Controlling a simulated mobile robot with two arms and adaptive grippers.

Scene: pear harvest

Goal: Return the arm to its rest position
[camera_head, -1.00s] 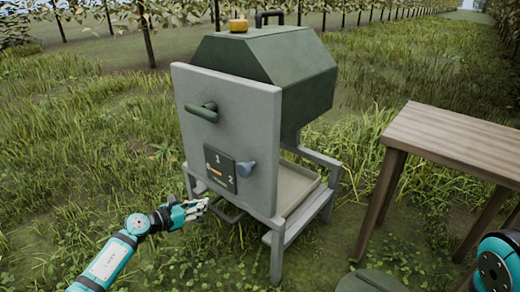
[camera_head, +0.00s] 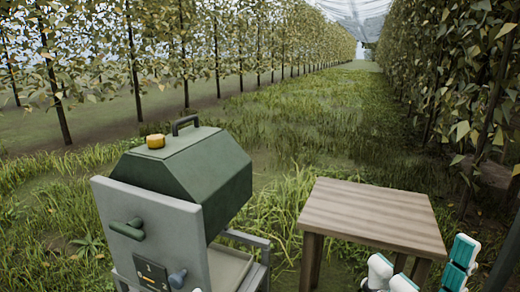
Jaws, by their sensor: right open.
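My right gripper (camera_head: 415,278) is at the bottom right, in front of the wooden table (camera_head: 375,212). Only some white and teal parts show there, and the lower frame edge cuts them off. It is open, and I see nothing held in it.
A green and grey machine (camera_head: 185,170) stands at the lower left, with a yellow knob (camera_head: 155,141) and a black handle (camera_head: 185,124) on top. A grassy lane between tree rows is open beyond.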

